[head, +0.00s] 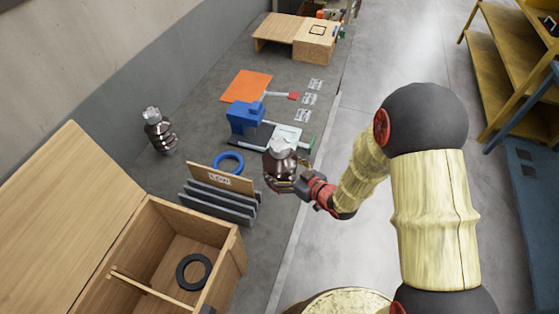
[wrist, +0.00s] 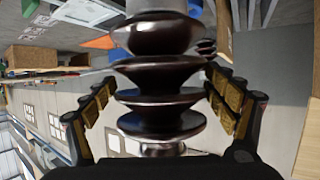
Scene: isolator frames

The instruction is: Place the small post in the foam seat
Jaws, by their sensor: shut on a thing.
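A dark brown ribbed post with a grey metal cap (head: 280,158) is between the fingers of my gripper (head: 288,184), above the bench near its right edge. In the wrist view the post (wrist: 160,75) fills the middle, upright in the picture, with the padded fingers on both sides of it. A similar ribbed post (head: 157,130) stands at the left by the wall. An open wooden crate (head: 240,252) at the front left holds a black ring (head: 193,271), which may be the foam seat; I cannot tell for sure.
Grey upright slats (head: 218,207) and a labelled brown board (head: 219,178) stand between the crate and my gripper. A blue ring (head: 229,162), blue block (head: 245,117) and orange sheet (head: 246,86) lie farther back. The crate's lid (head: 70,205) is open leftward. Yellow shelves (head: 512,60) stand right.

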